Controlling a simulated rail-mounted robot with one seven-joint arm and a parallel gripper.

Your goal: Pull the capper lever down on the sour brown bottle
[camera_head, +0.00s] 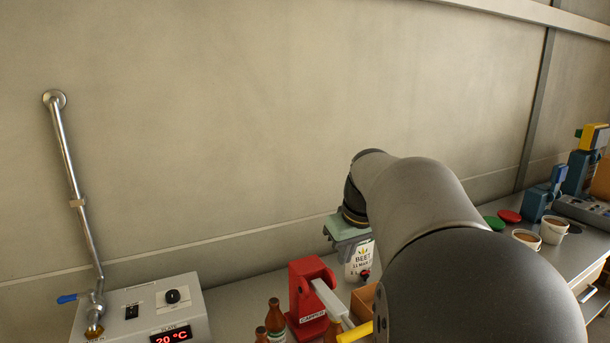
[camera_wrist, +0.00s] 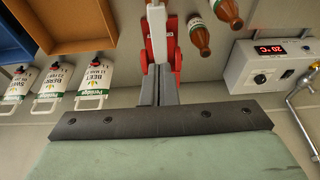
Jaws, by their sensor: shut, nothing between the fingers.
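The red capper (camera_head: 306,297) stands on the counter. Its pale lever (camera_head: 327,300) slopes toward the lower right, and a yellow grip (camera_head: 355,332) shows near the frame's bottom, partly hidden by my arm. A brown bottle (camera_head: 332,328) shows under the lever, mostly hidden; no flavour label is readable. My gripper (camera_head: 345,248) is shut and empty, above and behind the capper in the head view. In the wrist view my shut fingers (camera_wrist: 158,75) overlap the red capper (camera_wrist: 149,50) and pale lever (camera_wrist: 157,28), with no clear contact.
Two brown bottles (camera_head: 275,318) stand left of the capper; they also show in the wrist view (camera_wrist: 199,36). A white heating-plate box (camera_head: 150,308) stands farther left, beside a metal pipe (camera_head: 68,160).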

